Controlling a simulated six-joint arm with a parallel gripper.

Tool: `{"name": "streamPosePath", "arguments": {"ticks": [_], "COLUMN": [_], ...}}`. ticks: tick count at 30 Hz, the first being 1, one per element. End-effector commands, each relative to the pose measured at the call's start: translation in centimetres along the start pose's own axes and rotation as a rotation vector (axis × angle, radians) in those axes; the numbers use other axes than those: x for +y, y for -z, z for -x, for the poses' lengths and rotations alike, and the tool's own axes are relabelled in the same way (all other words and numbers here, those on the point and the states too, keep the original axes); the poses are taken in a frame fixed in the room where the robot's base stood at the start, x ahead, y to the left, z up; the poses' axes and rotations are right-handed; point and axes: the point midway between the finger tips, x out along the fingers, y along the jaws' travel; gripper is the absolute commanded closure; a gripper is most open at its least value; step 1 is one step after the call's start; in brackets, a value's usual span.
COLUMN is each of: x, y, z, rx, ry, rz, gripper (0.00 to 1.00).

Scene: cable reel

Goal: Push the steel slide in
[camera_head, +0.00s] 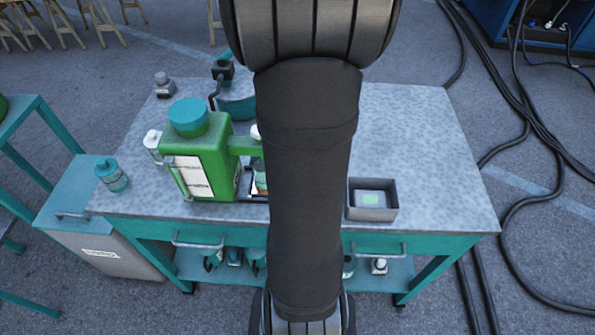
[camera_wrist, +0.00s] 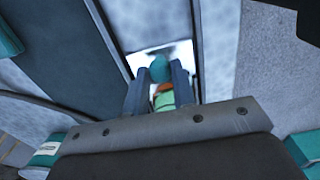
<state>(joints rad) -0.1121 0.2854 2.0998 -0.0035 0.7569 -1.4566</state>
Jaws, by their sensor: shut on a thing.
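My gripper (camera_wrist: 159,82) shows in the wrist view, with its two dark fingers close around a small thing with a teal round top (camera_wrist: 160,68), an orange band and a green lower part. Beyond the fingertips lies a bright, shiny plate (camera_wrist: 139,62) between darker edges; it may be the steel slide, but I cannot tell for sure. I cannot tell whether the held thing touches the plate. In the head view my own arm hides the gripper and what it holds. No steel slide is clearly recognisable there.
A grey-topped workbench (camera_head: 420,140) carries a green jug with a teal cap (camera_head: 205,155) left of my arm and a small grey box (camera_head: 372,214) on the right. A teal-lidded jar (camera_head: 112,177) stands at left. The right rear of the bench is clear. Cables (camera_head: 513,160) lie on the floor.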

Motion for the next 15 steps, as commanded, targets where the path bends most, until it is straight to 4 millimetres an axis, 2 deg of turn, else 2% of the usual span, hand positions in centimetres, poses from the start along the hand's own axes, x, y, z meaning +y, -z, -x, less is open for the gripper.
{"name": "streamPosePath", "arguments": {"ticks": [1,2,5,15], "x": [0.05,0.05,0.04,0.03], "y": [0.27,0.27,0.23,0.14], "z": [0.04,0.04,0.03,0.26], "rx": [0.005,0.006,0.005,0.003], "ry": [-0.002,-0.002,-0.001,-0.001], "rz": [-0.001,-0.001,-0.001,-0.001], "gripper": [1.0,0.72,0.54,0.54]}}
